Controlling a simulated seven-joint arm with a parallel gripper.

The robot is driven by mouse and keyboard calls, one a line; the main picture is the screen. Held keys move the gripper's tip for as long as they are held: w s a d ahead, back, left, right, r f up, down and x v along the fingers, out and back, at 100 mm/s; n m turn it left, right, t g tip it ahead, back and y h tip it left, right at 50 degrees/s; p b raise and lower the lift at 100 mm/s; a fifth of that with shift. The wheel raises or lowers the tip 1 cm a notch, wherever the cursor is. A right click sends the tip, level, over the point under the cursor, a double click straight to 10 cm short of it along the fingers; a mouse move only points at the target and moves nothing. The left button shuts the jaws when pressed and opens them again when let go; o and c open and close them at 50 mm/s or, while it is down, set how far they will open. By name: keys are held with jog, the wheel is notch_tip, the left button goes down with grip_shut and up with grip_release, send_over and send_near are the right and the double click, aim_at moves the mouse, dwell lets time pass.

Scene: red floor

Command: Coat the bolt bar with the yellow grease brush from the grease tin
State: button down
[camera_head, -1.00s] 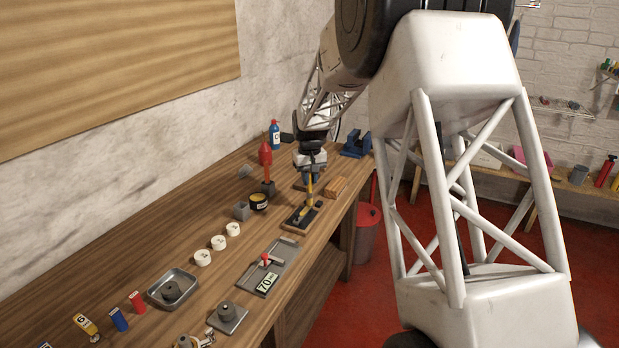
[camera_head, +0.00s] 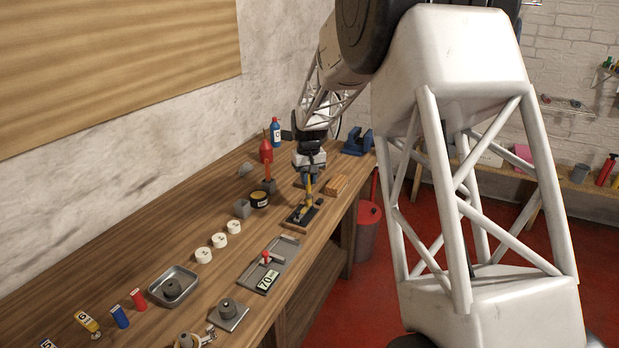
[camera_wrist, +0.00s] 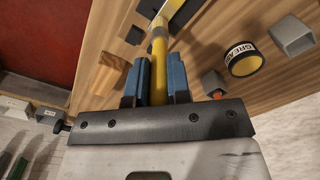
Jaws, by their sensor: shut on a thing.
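My gripper (camera_head: 310,178) is shut on the yellow grease brush (camera_head: 309,187), with its blue fingers on either side of the handle. The gripper also shows in the wrist view (camera_wrist: 158,75), with the yellow brush (camera_wrist: 158,58) between the fingers and pointing away from the camera. The brush's lower end is at the dark base plate (camera_head: 294,224) that carries the bolt bar; whether it touches the bar I cannot tell. The grease tin (camera_head: 259,199), black with yellow contents, stands left of the brush. In the wrist view the tin (camera_wrist: 243,62) reads GREASE.
A grey square holder (camera_head: 242,209) stands beside the tin, and a red-handled tool (camera_head: 269,186) stands behind it. An orange-brown block (camera_head: 338,185) lies right of my gripper. A plate marked 70 (camera_head: 267,281) lies nearer.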

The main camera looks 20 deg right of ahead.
jog(key=shift+a, duration=0.1)
dwell(0.3)
jog(key=shift+s+a, duration=0.35)
jog(key=shift+s, duration=0.1)
jog(key=shift+s+a, duration=0.1)
jog(key=shift+a, duration=0.05)
jog(key=shift+s+a, duration=0.35)
jog(key=shift+s, duration=0.05)
jog(key=shift+a, duration=0.1)
dwell(0.5)
jog(key=shift+s+a, duration=0.35)
jog(key=shift+s, duration=0.1)
jog(key=shift+w+d, duration=0.1)
dwell(0.7)
jog(key=shift+w+d, duration=0.35)
jog(key=shift+w+d, duration=0.1)
